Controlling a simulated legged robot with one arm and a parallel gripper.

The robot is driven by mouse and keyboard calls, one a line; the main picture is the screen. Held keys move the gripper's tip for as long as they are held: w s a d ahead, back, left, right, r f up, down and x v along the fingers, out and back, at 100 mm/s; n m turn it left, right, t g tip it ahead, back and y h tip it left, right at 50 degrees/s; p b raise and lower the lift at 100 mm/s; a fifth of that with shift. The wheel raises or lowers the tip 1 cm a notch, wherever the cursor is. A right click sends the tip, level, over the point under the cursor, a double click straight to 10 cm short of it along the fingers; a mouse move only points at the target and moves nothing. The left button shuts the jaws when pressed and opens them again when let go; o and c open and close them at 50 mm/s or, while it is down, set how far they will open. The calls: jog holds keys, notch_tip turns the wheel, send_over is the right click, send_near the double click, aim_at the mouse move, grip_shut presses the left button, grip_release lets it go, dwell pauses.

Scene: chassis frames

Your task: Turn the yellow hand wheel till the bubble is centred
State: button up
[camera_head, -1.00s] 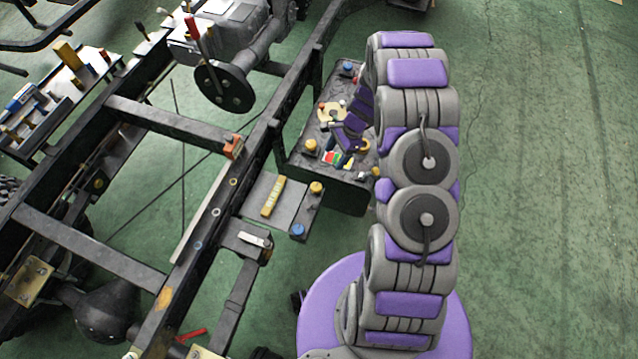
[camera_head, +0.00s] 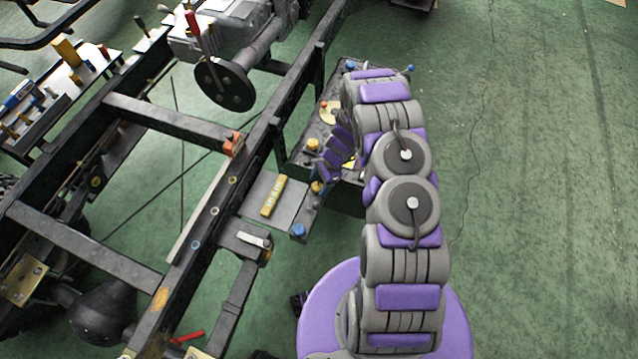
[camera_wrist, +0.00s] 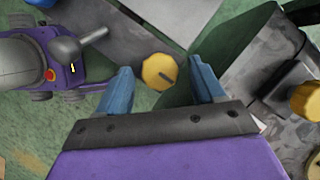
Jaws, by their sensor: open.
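A round yellow knob (camera_wrist: 158,70) with a dark mark on its face, seemingly the hand wheel, shows between my fingertips in the wrist view. In the head view a yellow knob (camera_head: 316,187) stands on the corner of a grey plate, beside my gripper (camera_head: 322,176). My gripper (camera_wrist: 159,66) is open, its two blue fingers on either side of the knob; I see no contact. A yellow bar (camera_head: 273,196) with pale marks, perhaps the level, lies on the plate. Its bubble is too small to read.
Another yellow knob (camera_head: 312,145) stands on the dark tray (camera_head: 300,160) behind. A blue knob (camera_head: 298,230) sits near the plate's front corner. The black chassis rail (camera_head: 215,205) runs along the left. Green floor (camera_head: 540,190) is clear on the right.

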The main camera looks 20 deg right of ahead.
jog(key=shift+f, duration=0.15)
jog(key=c, duration=1)
jog(key=shift+n, duration=0.3)
